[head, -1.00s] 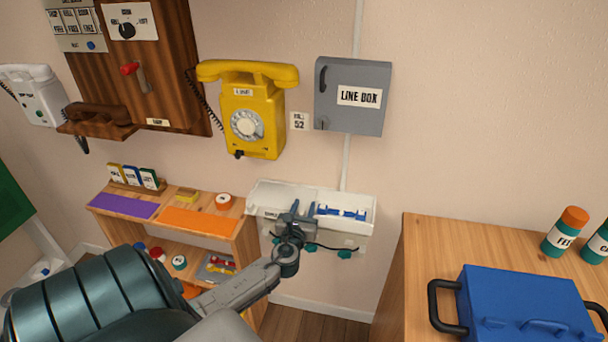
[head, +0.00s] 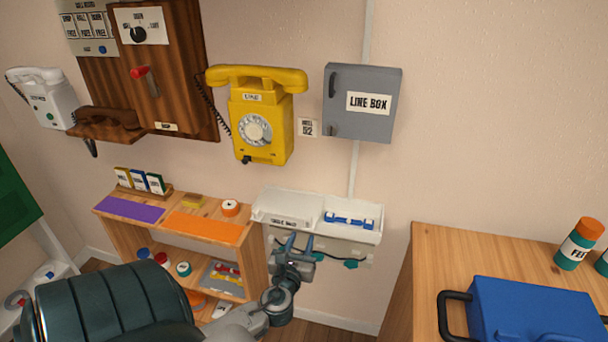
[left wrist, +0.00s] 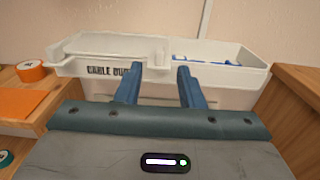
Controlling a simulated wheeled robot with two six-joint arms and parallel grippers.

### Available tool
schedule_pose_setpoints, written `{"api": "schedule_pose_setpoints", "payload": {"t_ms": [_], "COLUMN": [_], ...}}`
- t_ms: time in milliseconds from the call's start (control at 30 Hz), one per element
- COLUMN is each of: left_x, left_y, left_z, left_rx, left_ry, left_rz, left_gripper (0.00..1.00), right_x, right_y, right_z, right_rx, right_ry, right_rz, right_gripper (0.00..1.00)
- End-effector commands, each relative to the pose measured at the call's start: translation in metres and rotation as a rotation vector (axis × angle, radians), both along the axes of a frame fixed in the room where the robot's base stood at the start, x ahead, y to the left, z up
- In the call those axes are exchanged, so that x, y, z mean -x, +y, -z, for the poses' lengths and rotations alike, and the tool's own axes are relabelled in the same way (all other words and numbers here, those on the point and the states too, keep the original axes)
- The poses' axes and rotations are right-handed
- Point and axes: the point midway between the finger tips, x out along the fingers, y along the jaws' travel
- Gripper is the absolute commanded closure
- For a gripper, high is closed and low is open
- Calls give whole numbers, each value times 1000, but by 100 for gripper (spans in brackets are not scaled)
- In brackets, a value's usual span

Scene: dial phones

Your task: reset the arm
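My left gripper (head: 296,246) is in front of and just below the white wall tray (head: 263,212) in the head view. In the left wrist view its two blue fingers (left wrist: 158,84) stand apart with nothing between them, so it is open and empty. The tray also shows there (left wrist: 85,68), lettered "CABLE" with the rest partly hidden by a finger. A blue part (head: 349,221) lies in the tray's right compartment. My right gripper is not in view.
A dark cable with teal ends (head: 351,264) hangs below the tray. A wooden shelf (head: 258,240) stands left, a wooden cabinet (head: 428,255) with a blue case (head: 540,315) right. The yellow phone (head: 262,140) and line box (head: 388,122) are on the wall above.

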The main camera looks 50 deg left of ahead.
Motion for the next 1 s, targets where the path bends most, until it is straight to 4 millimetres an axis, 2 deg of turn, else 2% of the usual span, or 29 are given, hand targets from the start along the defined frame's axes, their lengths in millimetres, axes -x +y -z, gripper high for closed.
{"api": "schedule_pose_setpoints", "payload": {"t_ms": [567,667,767,833,967,1000], "left_x": [2,2,4,8,29,39], "left_y": [-1,0,4,8,12,11], "left_z": [0,6,36,74,168,198], "left_rx": [0,18,112,236,557,664], "left_ry": [0,5,25,46,81,86], "left_rz": [0,-2,-14,-35,-123,-164], "left_gripper": [65,65,65,65,65,65], "right_x": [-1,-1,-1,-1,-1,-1], "right_y": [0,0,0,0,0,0], "right_z": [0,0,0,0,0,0], "right_rx": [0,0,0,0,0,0], "right_ry": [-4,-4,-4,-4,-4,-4], "right_rz": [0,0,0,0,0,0], "right_gripper": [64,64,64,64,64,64]}}
